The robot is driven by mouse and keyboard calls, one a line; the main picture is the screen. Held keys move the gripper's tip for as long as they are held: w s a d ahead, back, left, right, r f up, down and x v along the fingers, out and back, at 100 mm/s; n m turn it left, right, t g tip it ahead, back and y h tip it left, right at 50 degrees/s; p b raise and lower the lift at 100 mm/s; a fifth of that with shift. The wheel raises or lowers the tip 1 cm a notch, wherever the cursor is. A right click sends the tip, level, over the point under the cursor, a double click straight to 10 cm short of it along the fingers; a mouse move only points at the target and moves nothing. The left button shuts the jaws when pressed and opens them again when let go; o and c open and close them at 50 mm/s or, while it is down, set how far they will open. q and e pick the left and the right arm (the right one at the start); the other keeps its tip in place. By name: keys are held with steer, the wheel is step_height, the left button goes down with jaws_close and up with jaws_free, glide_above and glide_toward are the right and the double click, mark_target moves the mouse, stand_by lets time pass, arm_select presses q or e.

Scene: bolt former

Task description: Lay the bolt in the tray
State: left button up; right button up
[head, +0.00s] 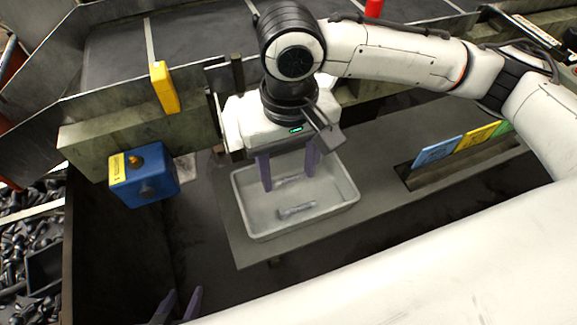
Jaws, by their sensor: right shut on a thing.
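A light grey tray (244,221) sits on the grey bench in the middle of the head view. My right gripper (290,180) points down over the tray, with its two purple fingers apart on either side of a grey bolt (288,181). It is shut on this bolt, which is in or just above the tray; the exact height is hard to tell. A second grey bolt (296,211) lies on the tray floor, nearer to me. My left gripper (182,300) shows only its fingertips at the bottom edge, apart and empty.
A blue box with a dark knob (145,178) is left of the tray. Blue and yellow cards (437,150) stand in a bench slot at the right. A bin of many dark bolts (22,245) is at the far left. A machine wall (85,135) stands behind.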

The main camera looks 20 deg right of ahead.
mark_target(289, 178)
steer(key=shift+f+p, duration=0.3)
steer(key=shift+f, duration=0.3)
steer(key=o, duration=1.2)
steer(key=shift+r+b, duration=0.3)
step_height(289, 178, up, 13)
steer(key=shift+f+p, duration=0.2)
steer(key=shift+p, duration=0.3)
